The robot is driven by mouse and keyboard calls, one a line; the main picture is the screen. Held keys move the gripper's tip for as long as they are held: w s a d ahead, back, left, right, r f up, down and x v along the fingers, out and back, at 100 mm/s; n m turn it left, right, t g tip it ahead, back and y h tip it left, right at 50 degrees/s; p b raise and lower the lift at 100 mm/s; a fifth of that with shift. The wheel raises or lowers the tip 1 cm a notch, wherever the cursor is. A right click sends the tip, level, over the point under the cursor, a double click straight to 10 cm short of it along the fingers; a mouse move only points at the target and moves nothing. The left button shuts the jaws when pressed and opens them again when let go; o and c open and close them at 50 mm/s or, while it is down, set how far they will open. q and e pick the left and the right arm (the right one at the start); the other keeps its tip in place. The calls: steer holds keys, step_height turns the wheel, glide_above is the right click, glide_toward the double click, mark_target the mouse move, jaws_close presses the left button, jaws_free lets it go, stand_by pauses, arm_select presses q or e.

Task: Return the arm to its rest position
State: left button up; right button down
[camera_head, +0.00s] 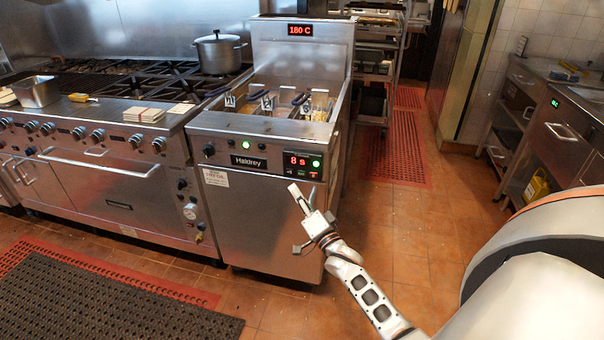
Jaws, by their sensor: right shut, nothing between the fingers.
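My right gripper (299,197) is shut and empty. It is in front of the steel fryer (230,180), just below the fryer's control panel (303,165), which reads "8 s". From this view I cannot tell whether the fingertips touch the fryer front. My right arm (372,297) reaches in from the lower right. My left gripper does not show. The fryer's upper display (300,30) reads 180 C, and a green light is lit on its front. Several baskets with dark handles (301,99) sit in the fryer.
A stove (110,190) with a pot (219,54) stands left of the fryer. A rack (378,70) stands behind it at right. A steel counter (555,130) is at the far right. The tiled floor (440,230) between is clear. A dark mat (100,305) lies lower left.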

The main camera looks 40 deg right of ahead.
steer(key=shift+f, duration=0.1)
stand_by(0.7)
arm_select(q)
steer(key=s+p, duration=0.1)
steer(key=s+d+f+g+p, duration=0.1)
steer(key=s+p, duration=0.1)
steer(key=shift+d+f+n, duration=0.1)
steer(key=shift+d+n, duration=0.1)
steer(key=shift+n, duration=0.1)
arm_select(e)
steer(key=s+a+f+n+g+y, duration=0.1)
steer(key=s+a+f+n+g, duration=0.2)
steer(key=s, duration=0.8)
steer(key=s+a+f+n+g+y, duration=0.2)
steer(key=s+a+f+n+g, duration=0.1)
steer(key=s+a+f+n, duration=0.5)
steer(key=s+a+f+n+g+y, duration=0.1)
steer(key=s+a+f+n+g, duration=0.3)
steer(key=s+a, duration=0.6)
steer(key=s+f+n, duration=0.2)
steer(key=s, duration=0.2)
steer(key=shift+a+f, duration=0.2)
steer(key=shift+a, duration=0.15)
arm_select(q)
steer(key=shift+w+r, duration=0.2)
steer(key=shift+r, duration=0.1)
